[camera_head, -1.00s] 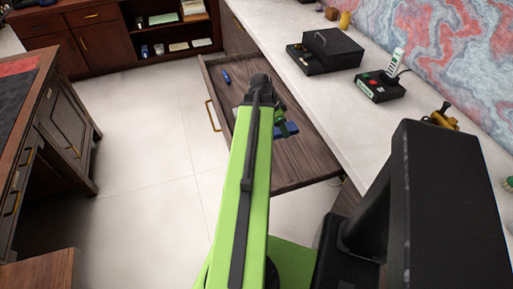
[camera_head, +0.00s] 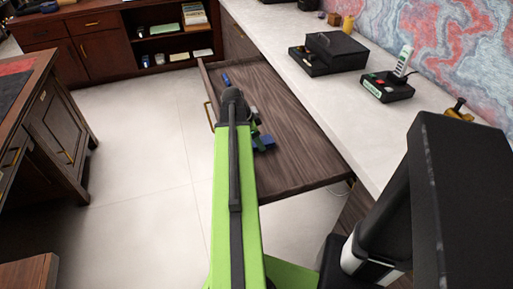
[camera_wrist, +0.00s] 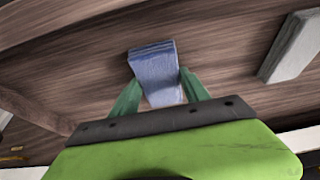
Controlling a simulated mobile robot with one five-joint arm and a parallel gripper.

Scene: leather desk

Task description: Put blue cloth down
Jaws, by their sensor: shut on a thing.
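The blue cloth (camera_wrist: 154,66) is a small folded block. It sits between the two green fingers of my gripper (camera_wrist: 158,92) in the wrist view, and the gripper is shut on it. In the head view the cloth (camera_head: 264,144) shows just right of my arm's end, over the open wooden drawer (camera_head: 300,155). My gripper (camera_head: 256,133) is partly hidden there by the arm. I cannot tell whether the cloth touches the drawer bottom.
A small blue item (camera_head: 226,79) lies at the drawer's far end. A pale grey block (camera_wrist: 292,46) lies right of the cloth in the wrist view. The drawer's right part is bare.

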